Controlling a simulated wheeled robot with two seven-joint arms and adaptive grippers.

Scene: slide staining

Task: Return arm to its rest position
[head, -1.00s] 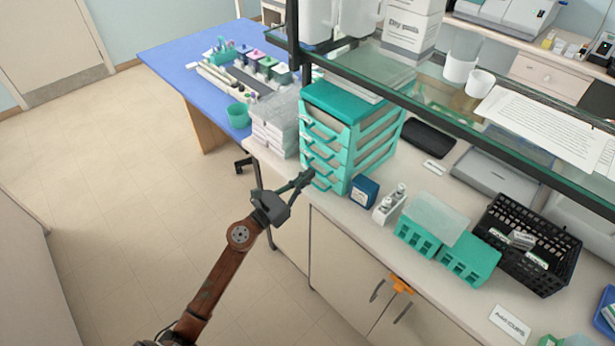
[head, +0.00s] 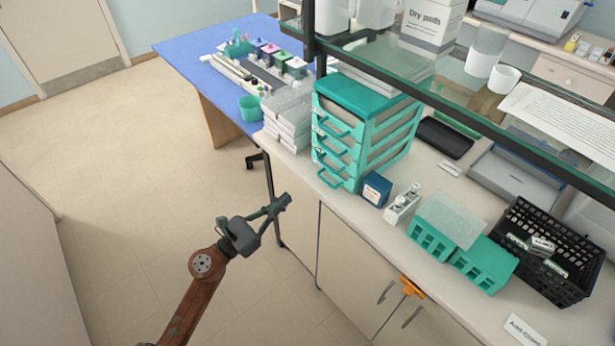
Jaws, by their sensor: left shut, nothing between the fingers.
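My left gripper (head: 283,202) is shut and empty. It is in front of the bench's cabinet front, lower left of the teal drawer unit (head: 340,135), and appears apart from it. My left arm comes up from the bottom left of the head view over open floor. My right gripper is not in the head view.
The white bench (head: 395,235) holds a dark blue box (head: 376,190), a white bottle holder (head: 403,203), teal racks (head: 484,264) and a black basket (head: 570,285). A glass shelf (head: 450,75) overhangs it. A blue table (head: 190,55) stands behind. The floor (head: 130,190) at left is clear.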

